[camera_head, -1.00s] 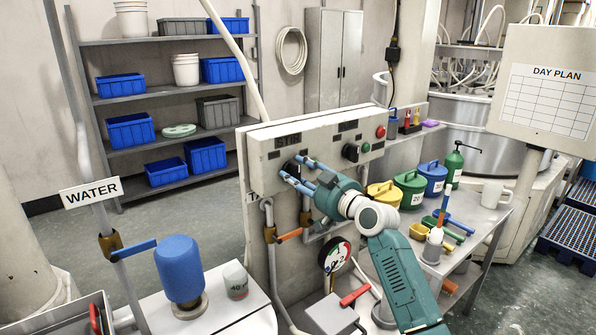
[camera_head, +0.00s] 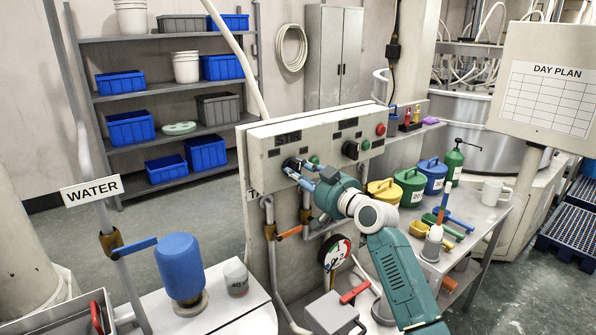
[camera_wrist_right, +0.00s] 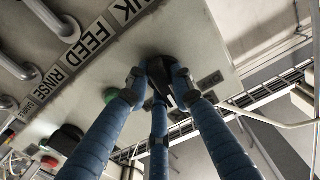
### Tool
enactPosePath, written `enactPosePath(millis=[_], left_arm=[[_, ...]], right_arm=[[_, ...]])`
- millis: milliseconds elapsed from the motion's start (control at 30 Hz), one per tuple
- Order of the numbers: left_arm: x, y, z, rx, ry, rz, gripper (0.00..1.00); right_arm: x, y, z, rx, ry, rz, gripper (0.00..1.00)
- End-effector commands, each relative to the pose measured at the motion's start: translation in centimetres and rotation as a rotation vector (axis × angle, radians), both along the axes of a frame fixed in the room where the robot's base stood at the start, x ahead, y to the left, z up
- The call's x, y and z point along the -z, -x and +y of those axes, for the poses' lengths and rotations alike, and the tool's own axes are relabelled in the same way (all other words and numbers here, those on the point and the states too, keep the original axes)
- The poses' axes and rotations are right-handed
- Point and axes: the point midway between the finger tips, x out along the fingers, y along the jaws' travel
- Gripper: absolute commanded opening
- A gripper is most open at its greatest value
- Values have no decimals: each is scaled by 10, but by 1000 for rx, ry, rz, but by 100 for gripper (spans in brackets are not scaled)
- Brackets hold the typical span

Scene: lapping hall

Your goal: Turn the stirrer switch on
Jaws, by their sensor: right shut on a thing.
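The stirrer switch is a black knob (camera_head: 290,164) on the front of the grey control panel (camera_head: 262,180), below the STIR label (camera_head: 288,138). It also shows in the right wrist view as a black knob (camera_wrist_right: 163,74) with the blue fingertips pressed around it. My right gripper (camera_head: 294,167) is shut on this knob, and its fingers partly hide it in the head view. A green lamp (camera_head: 314,160) sits beside the switch; it also shows in the wrist view (camera_wrist_right: 110,95). My left gripper is not in view.
A second black knob (camera_head: 350,151), a green button (camera_head: 366,146) and a red button (camera_head: 381,130) sit farther right on the panel. Pipes with an orange-handled valve (camera_head: 289,233) and a gauge (camera_head: 337,254) are below. Lidded pots (camera_head: 411,186) stand on the right bench.

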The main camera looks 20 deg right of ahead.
Motion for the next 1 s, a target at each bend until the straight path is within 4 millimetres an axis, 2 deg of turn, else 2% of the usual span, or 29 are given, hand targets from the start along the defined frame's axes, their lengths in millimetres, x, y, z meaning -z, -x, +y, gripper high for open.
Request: enactPosePath(millis=[700,1000], left_arm=[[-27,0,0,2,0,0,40],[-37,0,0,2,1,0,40]], right_arm=[[2,1,4,-1,-604,223,0],[3,2,5,0,-788,289,0]])
